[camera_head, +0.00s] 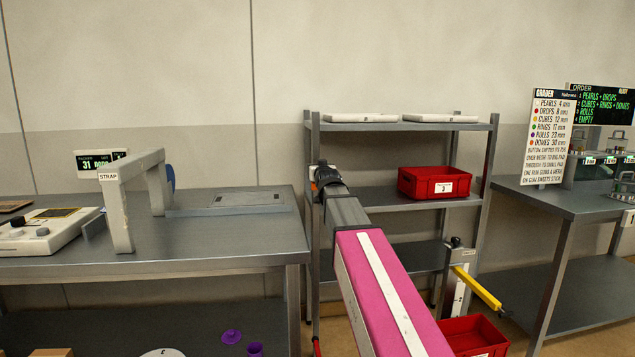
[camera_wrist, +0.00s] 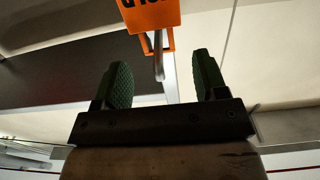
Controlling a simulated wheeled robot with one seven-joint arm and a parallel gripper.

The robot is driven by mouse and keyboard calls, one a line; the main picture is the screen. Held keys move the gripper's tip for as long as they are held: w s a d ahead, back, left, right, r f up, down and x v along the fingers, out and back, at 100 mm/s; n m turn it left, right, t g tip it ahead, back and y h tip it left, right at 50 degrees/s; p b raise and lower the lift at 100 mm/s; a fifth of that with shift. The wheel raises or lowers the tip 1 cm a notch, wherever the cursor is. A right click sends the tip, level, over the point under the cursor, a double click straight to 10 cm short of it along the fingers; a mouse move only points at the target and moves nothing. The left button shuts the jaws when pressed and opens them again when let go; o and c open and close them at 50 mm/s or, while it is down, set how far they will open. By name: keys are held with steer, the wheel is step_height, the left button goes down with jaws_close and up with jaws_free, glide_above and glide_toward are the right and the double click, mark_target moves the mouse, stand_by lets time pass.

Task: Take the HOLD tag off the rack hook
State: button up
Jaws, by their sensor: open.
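The HOLD tag (camera_wrist: 150,14) is orange with black lettering, cut off by the top edge of the wrist view. A metal hook (camera_wrist: 159,62) runs through its orange lower frame. My gripper (camera_wrist: 163,72) is open, its two green pads apart on either side of the hook's line, below the tag in the picture. Nothing is between the pads that they touch. In the head view my gripper (camera_head: 324,176) is at the left post of the grey rack (camera_head: 400,126); the tag is mostly hidden there behind it.
A red bin (camera_head: 434,183) stands on the rack's middle shelf, white trays (camera_head: 360,118) on top. A steel bench (camera_head: 240,235) with a white arch (camera_head: 118,205) is at left. Another bench (camera_head: 565,200) is at right. A second red bin (camera_head: 475,336) is low down.

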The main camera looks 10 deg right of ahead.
steer(key=w, duration=0.3)
steer(key=shift+w, duration=0.25)
steer(key=c, duration=1.2)
steer(key=shift+r, duration=0.1)
